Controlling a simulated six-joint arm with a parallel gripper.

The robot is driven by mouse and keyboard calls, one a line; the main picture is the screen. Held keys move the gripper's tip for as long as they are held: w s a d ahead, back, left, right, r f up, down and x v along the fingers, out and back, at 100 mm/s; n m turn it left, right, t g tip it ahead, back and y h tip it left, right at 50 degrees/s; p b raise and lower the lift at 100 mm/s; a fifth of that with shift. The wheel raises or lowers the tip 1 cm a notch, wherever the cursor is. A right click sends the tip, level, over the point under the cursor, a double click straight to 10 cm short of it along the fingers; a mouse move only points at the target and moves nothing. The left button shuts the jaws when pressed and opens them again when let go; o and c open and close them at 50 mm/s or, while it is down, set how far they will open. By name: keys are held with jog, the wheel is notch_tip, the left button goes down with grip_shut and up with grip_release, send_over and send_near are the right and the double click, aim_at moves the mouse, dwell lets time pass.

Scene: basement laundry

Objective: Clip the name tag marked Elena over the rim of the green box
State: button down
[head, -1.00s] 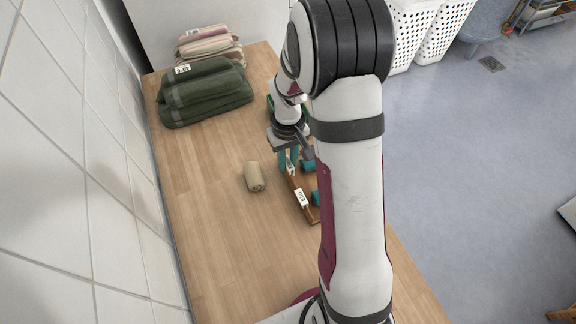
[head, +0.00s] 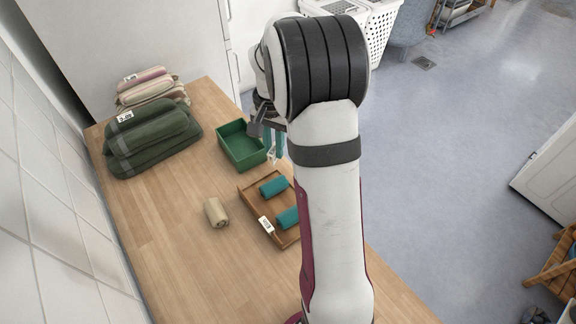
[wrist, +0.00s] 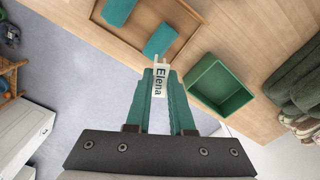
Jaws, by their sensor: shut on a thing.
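My gripper (wrist: 160,75) is shut on a white name tag (wrist: 160,84) that reads Elena in the wrist view. In the head view the teal fingers (head: 275,146) and the tag (head: 273,157) show just right of the green box (head: 252,163), partly hidden by my arm. The green box is open-topped and appears empty; it also shows in the wrist view (wrist: 238,101), to the right of the fingers. The tag is apart from its rim.
A wooden tray (head: 256,205) with teal rolls (head: 273,187) and another white tag (head: 266,225) lies nearer. A beige roll (head: 216,212) is left of it. Folded green towels (head: 150,140) and striped towels (head: 150,90) stand at the back left. The left front tabletop is clear.

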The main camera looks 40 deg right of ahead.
jog(key=shift+w+a+f+m, duration=0.45)
jog(key=shift+w+a+m, duration=0.4)
jog(key=shift+w+m, duration=2.5)
jog(key=shift+w+a+f+m, duration=0.4)
jog(key=shift+w+a+m, duration=0.9)
jog(key=shift+m, duration=3.55)
jog(key=shift+w+a+f+m, duration=0.45)
jog(key=shift+w+m, duration=2.5)
jog(key=shift+m, duration=1.15)
jog(key=shift+f, duration=0.1)
jog(key=shift+f, duration=2.5)
jog(key=shift+f, duration=0.25)
jog(key=shift+f, duration=0.25)
jog(key=shift+f, duration=0.45)
